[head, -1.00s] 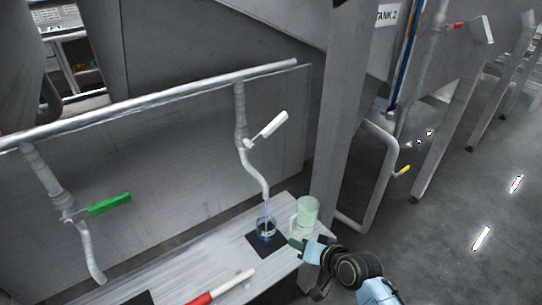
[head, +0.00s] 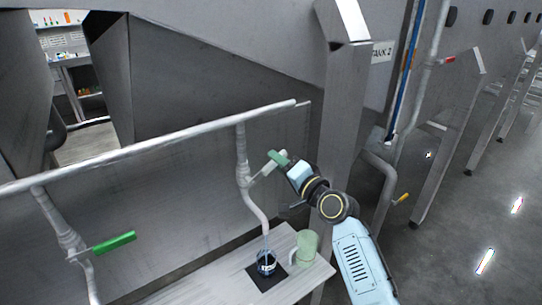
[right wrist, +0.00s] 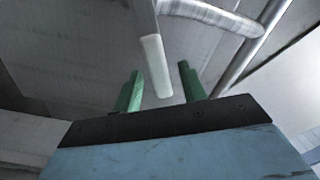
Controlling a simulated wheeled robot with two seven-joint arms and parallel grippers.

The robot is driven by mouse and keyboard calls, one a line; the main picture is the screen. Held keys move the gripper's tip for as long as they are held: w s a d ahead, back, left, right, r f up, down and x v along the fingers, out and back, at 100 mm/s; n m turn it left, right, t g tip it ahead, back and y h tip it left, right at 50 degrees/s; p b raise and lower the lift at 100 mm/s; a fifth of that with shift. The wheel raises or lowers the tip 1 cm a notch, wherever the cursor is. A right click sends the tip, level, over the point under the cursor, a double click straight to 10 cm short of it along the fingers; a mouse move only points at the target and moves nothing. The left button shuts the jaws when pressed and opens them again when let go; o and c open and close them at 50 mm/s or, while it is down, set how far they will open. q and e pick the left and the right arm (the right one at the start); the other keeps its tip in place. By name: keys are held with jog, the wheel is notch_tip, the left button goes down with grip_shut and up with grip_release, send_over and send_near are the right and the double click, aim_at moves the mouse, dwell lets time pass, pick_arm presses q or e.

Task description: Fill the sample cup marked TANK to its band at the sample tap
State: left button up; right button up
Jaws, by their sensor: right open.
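The sample tap (head: 242,158) is a pale pipe with a white lever handle (head: 262,173) and a curved spout. A thin stream runs from the spout into a small clear cup (head: 266,266). The cup stands upright on a black mat (head: 268,281) and holds dark bluish liquid; its mark and exact level against the band are too small to read. My right gripper (head: 276,160) is at the white lever. In the right wrist view its green fingers (right wrist: 160,88) are apart, with the white lever (right wrist: 155,62) between them, not clamped. My left gripper is not in view.
A translucent green mug (head: 307,248) stands on the shelf (head: 313,278) just right of the cup. A second tap with a green lever (head: 114,242) is at the left. A steel leg (head: 340,130) rises close to my right arm, and a TANK 2 sign is beyond.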

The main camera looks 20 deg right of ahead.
jog(key=shift+x, duration=2.15)
grip_shut()
